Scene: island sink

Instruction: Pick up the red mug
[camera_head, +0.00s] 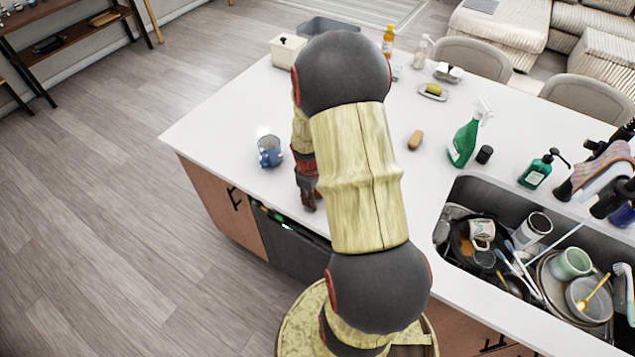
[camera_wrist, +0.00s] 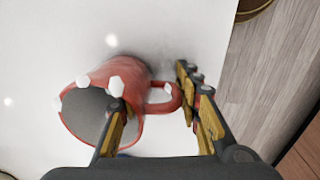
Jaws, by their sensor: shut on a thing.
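The red mug (camera_wrist: 138,75) shows in the wrist view with its grey inside open toward the lower left and its handle on the right. Pale spots mark its rim and side. My gripper (camera_wrist: 155,98) is shut on it: one finger is at the mug's open end, the other just outside the handle. The left finger covers part of the mug. In the head view my gripper (camera_head: 308,195) is near the counter's front left edge, mostly behind my arm, and I cannot make out the mug there. Whether the mug touches the counter is unclear.
A blue patterned mug (camera_head: 270,152) stands left of my gripper on the white counter (camera_head: 225,125). The counter's front edge is close.

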